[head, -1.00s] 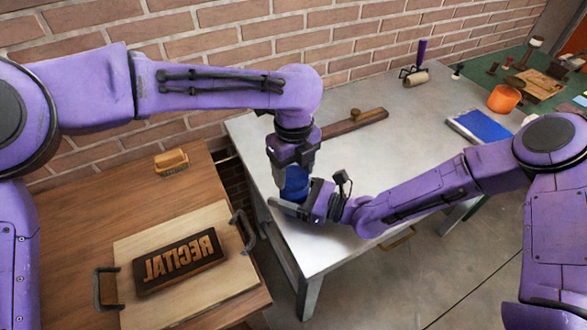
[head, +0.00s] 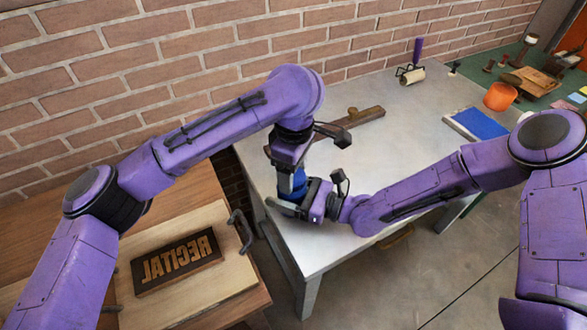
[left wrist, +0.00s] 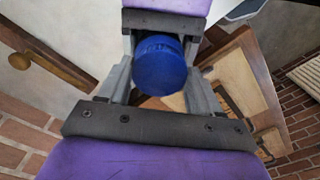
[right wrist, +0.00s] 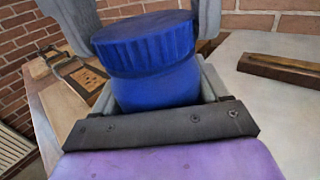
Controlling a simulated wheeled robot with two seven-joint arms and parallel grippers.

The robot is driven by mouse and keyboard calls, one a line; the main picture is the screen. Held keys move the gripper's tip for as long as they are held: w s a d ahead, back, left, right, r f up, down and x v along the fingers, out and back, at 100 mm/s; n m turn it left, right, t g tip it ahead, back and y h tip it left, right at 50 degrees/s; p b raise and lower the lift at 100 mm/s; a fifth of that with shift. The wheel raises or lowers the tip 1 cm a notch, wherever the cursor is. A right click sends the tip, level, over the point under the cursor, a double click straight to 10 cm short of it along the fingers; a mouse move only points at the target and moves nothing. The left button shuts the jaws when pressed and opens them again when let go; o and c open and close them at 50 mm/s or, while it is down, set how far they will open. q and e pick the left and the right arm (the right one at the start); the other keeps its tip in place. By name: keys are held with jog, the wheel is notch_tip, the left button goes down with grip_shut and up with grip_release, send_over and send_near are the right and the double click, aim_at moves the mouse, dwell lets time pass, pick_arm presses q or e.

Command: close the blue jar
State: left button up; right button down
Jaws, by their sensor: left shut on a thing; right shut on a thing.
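The blue jar (head: 289,184) stands near the left corner of the grey table, with its ribbed blue lid (right wrist: 145,42) on top. My left gripper (head: 288,168) comes down from above and is shut on the lid, which shows between its fingers in the left wrist view (left wrist: 160,62). My right gripper (head: 290,205) reaches in from the right and is shut around the jar body (right wrist: 155,88), below the lid. The lid looks level on the jar in the right wrist view. In the head view the grippers hide much of the jar.
A wooden bench at left holds a board (head: 190,290) with a RECITAL block (head: 178,262). On the grey table (head: 380,125) lie a wooden bar (head: 350,124), a roller (head: 411,75) and a blue pad (head: 481,123). An orange bowl (head: 499,96) stands farther right.

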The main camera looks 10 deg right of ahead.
pick_arm(q)
jog(key=shift+s+d+m, duration=0.2)
jog(key=shift+m, duration=1)
jog(key=shift+w+a+r+m, duration=0.1)
jog(key=shift+w+m, duration=0.05)
jog(key=shift+m, duration=0.15)
jog(key=o, duration=1)
jog(key=shift+r, duration=2.25)
jog(key=shift+c, duration=0.3)
